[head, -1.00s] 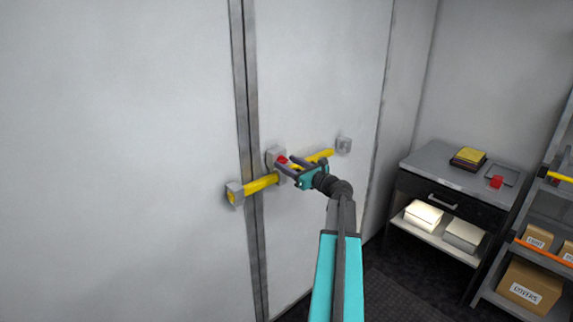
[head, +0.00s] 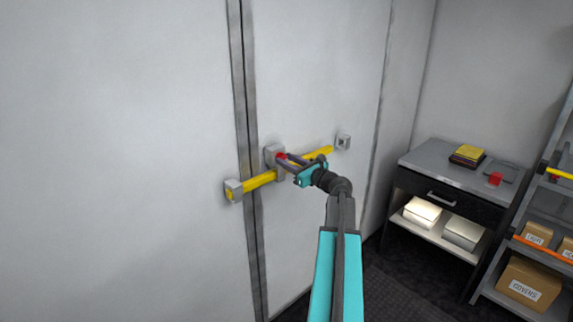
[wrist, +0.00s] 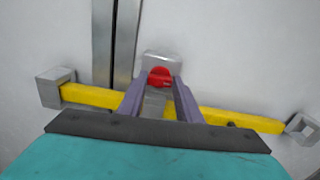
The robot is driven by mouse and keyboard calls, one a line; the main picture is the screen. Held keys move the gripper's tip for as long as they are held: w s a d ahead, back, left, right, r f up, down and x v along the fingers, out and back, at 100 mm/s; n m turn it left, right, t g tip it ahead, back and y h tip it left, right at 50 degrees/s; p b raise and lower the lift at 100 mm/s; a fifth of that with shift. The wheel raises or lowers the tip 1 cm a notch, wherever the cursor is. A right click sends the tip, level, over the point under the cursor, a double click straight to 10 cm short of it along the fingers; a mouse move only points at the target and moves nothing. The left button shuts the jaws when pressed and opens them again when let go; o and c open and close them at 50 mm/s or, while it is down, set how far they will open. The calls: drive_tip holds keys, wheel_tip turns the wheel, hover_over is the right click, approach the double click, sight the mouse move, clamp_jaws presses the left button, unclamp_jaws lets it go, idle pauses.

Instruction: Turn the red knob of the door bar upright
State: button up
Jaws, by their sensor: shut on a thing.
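The yellow door bar (head: 259,181) lies across the seam between two pale door panels, in a grey bracket at each end. The red knob (head: 282,156) sits on a grey block (head: 271,153) near the bar's middle. In the wrist view the red knob (wrist: 160,77) shows between the fingertips. My gripper (head: 287,161) reaches in from the right, its purple fingers (wrist: 160,90) closed on the red knob in front of the bar. The fingers hide part of the bar and block, and the knob's exact angle is hard to tell.
A grey side table (head: 460,165) with a yellow book (head: 470,152) and a small red block (head: 495,179) stands at the right. A shelf with cardboard boxes (head: 528,284) is at the far right. The door panel left of the bar is clear.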

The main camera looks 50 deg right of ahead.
drive_tip(key=shift+w+f+b, duration=0.1)
drive_tip(key=shift+b, duration=0.2)
drive_tip(key=n+b, duration=1.7)
drive_tip(key=b, duration=0.4)
drive_tip(key=shift+a+b, duration=0.15)
drive_tip(key=shift+b, duration=0.15)
drive_tip(key=o, duration=1)
drive_tip(key=shift+w, duration=0.1)
drive_tip(key=shift+o, duration=0.2)
